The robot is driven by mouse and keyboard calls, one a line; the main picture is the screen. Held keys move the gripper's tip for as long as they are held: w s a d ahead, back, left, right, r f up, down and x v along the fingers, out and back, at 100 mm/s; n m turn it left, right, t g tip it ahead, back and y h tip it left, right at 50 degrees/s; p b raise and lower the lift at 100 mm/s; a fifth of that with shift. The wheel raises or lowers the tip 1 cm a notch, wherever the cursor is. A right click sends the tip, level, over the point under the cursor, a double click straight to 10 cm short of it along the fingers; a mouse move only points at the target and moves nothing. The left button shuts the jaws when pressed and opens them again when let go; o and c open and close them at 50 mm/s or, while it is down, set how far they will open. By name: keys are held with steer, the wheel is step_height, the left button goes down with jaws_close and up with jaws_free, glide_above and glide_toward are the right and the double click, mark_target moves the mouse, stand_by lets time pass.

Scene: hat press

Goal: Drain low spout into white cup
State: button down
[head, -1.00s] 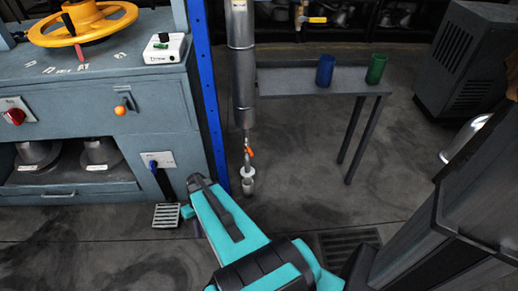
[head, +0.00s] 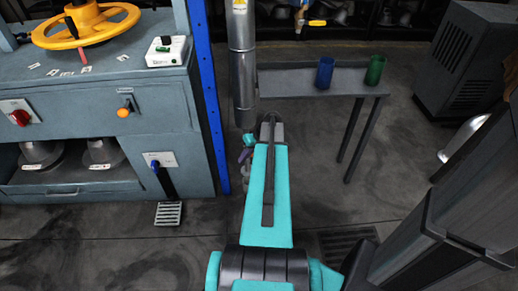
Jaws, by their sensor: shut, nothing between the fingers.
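A grey vertical pipe (head: 241,70) hangs beside the blue post. The low spout with an orange lever below it, and the white cup-like piece under that, are now largely hidden behind my forearm and wrist. My gripper (head: 245,156) is at the far end of my turquoise arm, just below the pipe's lower end. It is shut and empty, small and partly covered by the arm. Whether it touches the spout or its lever cannot be told.
A blue cup (head: 325,73) and a green cup (head: 375,70) stand on a narrow grey table (head: 290,83). The press bench (head: 80,100) with a yellow wheel (head: 85,26) is at left.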

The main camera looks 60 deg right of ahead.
steer(key=s+d+r+t+h, duration=0.1)
steer(key=s+d+r, duration=0.2)
steer(key=s+d, duration=0.2)
steer(key=s+d+r+m+t, duration=0.1)
steer(key=s+d+r, duration=0.2)
steer(key=d, duration=0.6)
steer(key=s, duration=0.2)
steer(key=shift+s+r+h, duration=0.3)
steer(key=shift+s+h, duration=0.1)
steer(key=shift+f, duration=0.1)
steer(key=w+a+f+b, duration=0.1)
steer(key=w+a+f, duration=0.3)
steer(key=w+f, duration=0.3)
steer(key=shift+w+a+f+b, duration=0.3)
steer(key=shift+w+f+b, duration=0.1)
steer(key=shift+w, duration=0.25)
steer(key=shift+s, duration=0.1)
